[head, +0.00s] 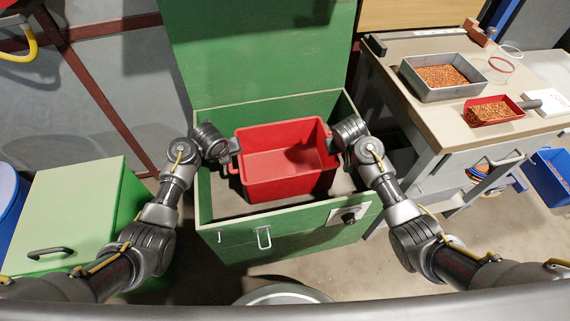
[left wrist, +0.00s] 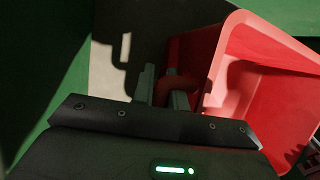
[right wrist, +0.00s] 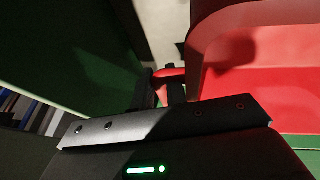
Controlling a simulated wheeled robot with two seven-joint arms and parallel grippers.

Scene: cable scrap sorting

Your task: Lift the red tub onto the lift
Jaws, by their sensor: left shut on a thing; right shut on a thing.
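The red tub (head: 285,180) is empty and stands upright inside the open green chest (head: 300,239). My left gripper (head: 233,158) is shut on the handle at the tub's left side; the left wrist view shows its fingers around the red handle (left wrist: 180,86). My right gripper (head: 332,147) is shut on the handle at the tub's right side, and the right wrist view shows that red handle (right wrist: 168,72) at its fingers. I cannot tell whether the tub's bottom touches the chest floor. I cannot identify the lift in these views.
The chest's raised lid (head: 262,50) stands behind the tub. A bench (head: 400,68) at the right bears a grey tray (head: 474,91) of copper-coloured granules and a red scoop (head: 493,111). A light green box (head: 70,205) stands at the left. A blue bin (head: 548,178) is at far right.

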